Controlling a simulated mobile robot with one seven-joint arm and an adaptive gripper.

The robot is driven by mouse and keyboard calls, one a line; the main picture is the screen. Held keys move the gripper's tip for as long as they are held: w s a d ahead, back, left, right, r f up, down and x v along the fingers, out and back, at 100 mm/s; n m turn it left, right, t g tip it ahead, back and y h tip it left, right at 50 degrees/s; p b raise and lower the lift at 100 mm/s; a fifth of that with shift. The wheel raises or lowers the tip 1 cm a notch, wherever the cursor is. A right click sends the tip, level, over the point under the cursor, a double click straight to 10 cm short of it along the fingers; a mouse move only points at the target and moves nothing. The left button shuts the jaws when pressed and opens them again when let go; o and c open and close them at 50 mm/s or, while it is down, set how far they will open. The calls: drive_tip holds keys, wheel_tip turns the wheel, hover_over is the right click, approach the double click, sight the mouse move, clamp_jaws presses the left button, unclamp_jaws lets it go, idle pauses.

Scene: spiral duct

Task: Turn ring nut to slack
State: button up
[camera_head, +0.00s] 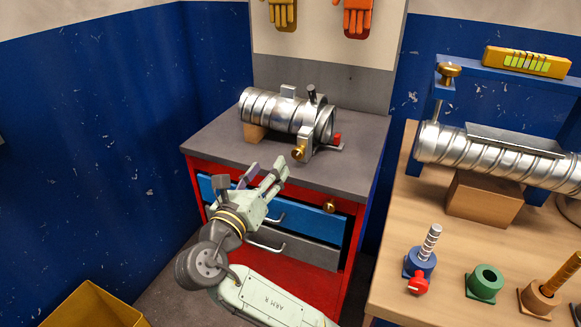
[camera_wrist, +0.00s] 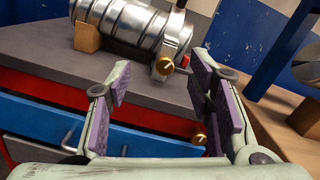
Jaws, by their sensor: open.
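A silver spiral duct (camera_head: 283,110) lies on a wooden block on the grey cabinet top. A clamp band (camera_head: 322,122) circles its right end, with a dark upright handle, a red-tipped lever (camera_head: 337,139) and a brass knob (camera_head: 299,153) at its front. I cannot tell for sure that this knob is the ring nut. The knob also shows in the wrist view (camera_wrist: 163,65), beyond and between my fingers. My gripper (camera_head: 266,172) is open and empty, in front of the cabinet, apart from the duct and knob. Its purple-padded fingers frame the wrist view (camera_wrist: 158,85).
The cabinet has a blue drawer (camera_head: 300,225), grey drawer and another brass knob (camera_head: 329,205) at its front edge. A wooden bench (camera_head: 400,290) at right holds a longer duct (camera_head: 480,150), a blue stand with a brass knob (camera_head: 448,70), and coloured fittings. A yellow bin (camera_head: 90,308) stands lower left.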

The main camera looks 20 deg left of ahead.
wheel_tip(320, 180, up, 3)
drive_tip(key=a+m+b, duration=0.2)
drive_tip(key=m+b, duration=0.1)
drive_tip(key=m, duration=0.6)
drive_tip(key=m+b, duration=0.9)
drive_tip(key=m, duration=2.5)
approach(296, 156)
drive_tip(key=shift+g+h, duration=0.3)
drive_tip(key=w+p, duration=0.1)
drive_tip(key=w, duration=0.4)
drive_tip(key=w+p, duration=0.2)
drive_tip(key=w, duration=0.3)
drive_tip(key=shift+w+r, duration=0.1)
drive_tip(key=shift+r, duration=0.1)
drive_tip(key=shift+c, duration=0.4)
